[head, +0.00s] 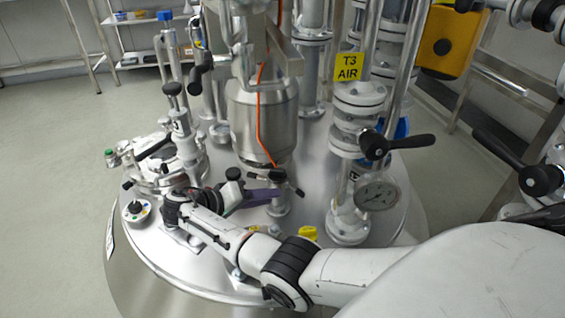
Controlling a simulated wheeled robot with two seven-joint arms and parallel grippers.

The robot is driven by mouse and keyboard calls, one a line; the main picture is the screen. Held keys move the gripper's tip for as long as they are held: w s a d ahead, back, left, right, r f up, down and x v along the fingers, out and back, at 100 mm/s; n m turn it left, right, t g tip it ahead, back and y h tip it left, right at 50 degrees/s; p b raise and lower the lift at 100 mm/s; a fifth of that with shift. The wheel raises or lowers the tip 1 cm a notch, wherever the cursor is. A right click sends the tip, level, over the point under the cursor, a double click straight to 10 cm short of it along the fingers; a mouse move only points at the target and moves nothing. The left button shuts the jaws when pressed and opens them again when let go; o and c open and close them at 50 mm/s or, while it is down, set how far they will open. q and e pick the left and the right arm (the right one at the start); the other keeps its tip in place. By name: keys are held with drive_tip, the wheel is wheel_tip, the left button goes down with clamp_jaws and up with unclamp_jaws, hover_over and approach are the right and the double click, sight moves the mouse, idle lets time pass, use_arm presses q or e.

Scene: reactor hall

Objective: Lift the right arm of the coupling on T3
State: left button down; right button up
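The yellow T3 AIR label (348,67) hangs on a vertical pipe with stacked flanges. A small metal fitting (279,207) with black-tipped levers (290,182) stands on the vessel lid, left of that pipe. It looks like the coupling, but I cannot be sure. My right arm reaches in from the lower right across the lid. My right gripper (262,197), with purple finger parts, points right and lies close beside the fitting. I cannot tell whether it touches a lever or how far its fingers are apart. My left gripper is not in view.
A black-handled valve (374,146) and a pressure gauge (377,194) stand on the right of the lid. A steel cylinder (262,120) with an orange cable rises behind the fitting. A clamped hatch (165,165) lies left. A yellow cap (308,233) sits near my forearm.

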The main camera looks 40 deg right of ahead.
sight(298, 194)
drive_tip(key=x, duration=0.3)
drive_tip(key=b+x, duration=0.1)
drive_tip(key=x, duration=0.2)
drive_tip(key=s+x, duration=0.1)
drive_tip(key=x, duration=0.2)
drive_tip(key=shift+d, duration=0.3)
drive_tip(key=shift+w, duration=0.1)
clamp_jaws()
